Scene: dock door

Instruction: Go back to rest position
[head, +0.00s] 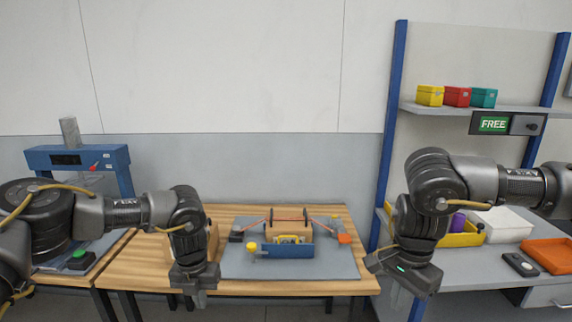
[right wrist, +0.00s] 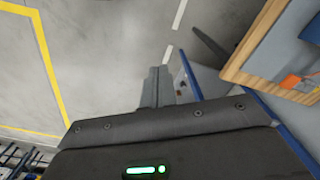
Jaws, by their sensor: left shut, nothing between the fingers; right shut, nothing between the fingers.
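My left gripper (head: 195,298) hangs pointing down in front of the wooden table's left part in the head view. It is shut and empty. My right gripper (head: 418,296) hangs pointing down in front of the gap between the wooden table and the grey bench. It is shut with nothing in it, and in the right wrist view its closed fingers (right wrist: 158,88) point over bare floor. Both arms are bent and held clear of the tables.
The wooden table (head: 340,287) bears a grey mat (head: 335,265) with a blue fixture (head: 290,250). A blue press (head: 78,157) stands left. On the right, a blue-posted bench holds a white bin (head: 503,226), an orange tray (head: 548,254) and a "FREE" sign (head: 493,124). Small boxes sit on its shelf.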

